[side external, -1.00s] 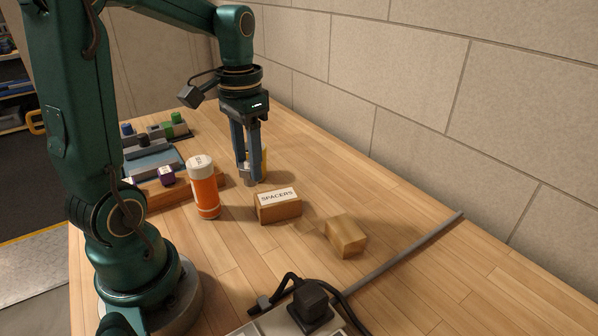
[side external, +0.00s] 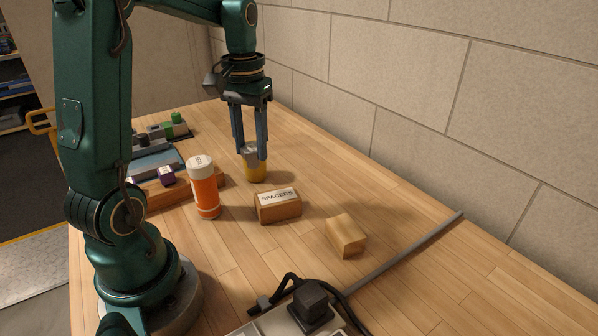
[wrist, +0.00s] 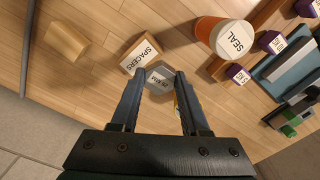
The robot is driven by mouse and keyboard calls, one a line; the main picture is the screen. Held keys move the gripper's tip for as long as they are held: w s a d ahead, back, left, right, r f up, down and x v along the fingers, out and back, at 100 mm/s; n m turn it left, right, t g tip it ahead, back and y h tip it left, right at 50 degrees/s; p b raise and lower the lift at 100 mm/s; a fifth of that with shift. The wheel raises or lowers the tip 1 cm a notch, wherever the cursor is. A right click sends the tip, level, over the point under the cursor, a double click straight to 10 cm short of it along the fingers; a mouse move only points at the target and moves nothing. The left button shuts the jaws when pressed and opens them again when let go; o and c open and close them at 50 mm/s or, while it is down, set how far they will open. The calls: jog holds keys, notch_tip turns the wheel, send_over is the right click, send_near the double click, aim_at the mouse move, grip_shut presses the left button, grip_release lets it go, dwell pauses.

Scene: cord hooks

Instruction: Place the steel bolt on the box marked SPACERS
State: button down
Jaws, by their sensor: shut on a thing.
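The steel bolt (side external: 250,149) is a grey hexagonal piece. My gripper (side external: 251,155) is shut on it and holds it upright above the table. In the wrist view the bolt's labelled hexagonal top (wrist: 160,77) shows between my fingertips (wrist: 158,80). The box marked SPACERS (side external: 279,208) is a small tan box with a white label on top, to the right of and nearer the camera than my gripper. It also shows in the wrist view (wrist: 138,50), just beyond the bolt. The top of the box is bare.
A yellow cylinder (side external: 256,174) stands behind the bolt, partly hidden. An orange jar with a white lid (side external: 204,188) stands left of the box. A plain wooden block (side external: 346,237) lies to its right. A grey strip (side external: 405,250) crosses the table. Trays (side external: 158,160) sit at left.

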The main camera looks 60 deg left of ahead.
jog(key=w+d+f, duration=0.2)
jog(key=w+d, duration=0.1)
jog(key=shift+w+f, duration=0.1)
jog(key=shift+f, duration=2.2)
jog(key=shift+f, duration=0.1)
jog(key=shift+c, duration=2)
grip_release()
jog(key=shift+a, duration=0.1)
notch_tip(320, 180, up, 11)
jog(key=s+d+f+m+t, duration=0.2)
jog(key=s+d+m+t, duration=0.3)
jog(key=s+d, duration=0.6)
jog(key=shift+d+m+t, duration=0.3)
jog(key=shift+d+m, duration=0.2)
jog(key=shift+d, duration=0.05)
